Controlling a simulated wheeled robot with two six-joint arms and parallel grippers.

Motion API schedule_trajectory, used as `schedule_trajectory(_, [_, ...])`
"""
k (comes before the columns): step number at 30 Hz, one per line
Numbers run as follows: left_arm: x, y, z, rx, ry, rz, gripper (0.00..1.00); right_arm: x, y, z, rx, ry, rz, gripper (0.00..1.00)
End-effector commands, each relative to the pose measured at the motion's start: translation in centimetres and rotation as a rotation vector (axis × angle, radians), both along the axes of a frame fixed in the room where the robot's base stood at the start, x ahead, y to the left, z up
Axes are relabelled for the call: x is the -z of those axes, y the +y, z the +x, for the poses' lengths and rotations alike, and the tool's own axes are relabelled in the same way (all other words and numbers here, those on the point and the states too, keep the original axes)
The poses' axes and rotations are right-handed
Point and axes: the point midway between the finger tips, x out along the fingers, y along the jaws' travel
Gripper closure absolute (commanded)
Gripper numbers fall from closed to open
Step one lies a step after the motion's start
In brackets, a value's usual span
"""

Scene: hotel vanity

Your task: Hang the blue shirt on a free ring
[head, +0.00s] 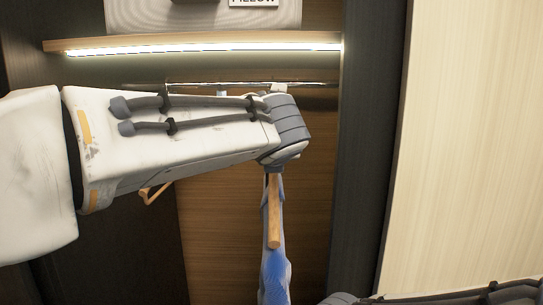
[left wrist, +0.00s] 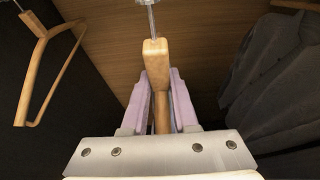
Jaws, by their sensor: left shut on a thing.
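The blue shirt (head: 275,272) hangs edge-on from a wooden hanger (head: 273,215) below my left wrist in the head view. In the left wrist view my left gripper (left wrist: 160,82) is shut, its lilac fingers on either side of the neck of that hanger (left wrist: 155,52). A thin metal stem (left wrist: 152,22) rises from the neck towards a shiny metal fitting (left wrist: 151,3) at the top edge. I cannot tell whether the stem is seated in it. In the head view my arm hides the fingers and the hanger's top. My right gripper is out of view.
A metal rail (head: 310,84) runs under a lit shelf (head: 200,43). An empty wooden hanger (left wrist: 42,62) hangs at the left in the wrist view. A dark grey garment (left wrist: 285,75) hangs close on the right. A pale panel (head: 470,140) stands at right.

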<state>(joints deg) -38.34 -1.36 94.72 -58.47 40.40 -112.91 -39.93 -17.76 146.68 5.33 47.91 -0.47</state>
Motion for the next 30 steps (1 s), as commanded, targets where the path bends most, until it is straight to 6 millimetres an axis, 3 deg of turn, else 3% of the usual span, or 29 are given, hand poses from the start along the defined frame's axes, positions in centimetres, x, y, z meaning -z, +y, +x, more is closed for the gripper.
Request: schedule_trajectory(30, [-0.1, 0.1, -5.1, 0.002, -0.004, -0.002, 1.0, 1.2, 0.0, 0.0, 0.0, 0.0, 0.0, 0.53])
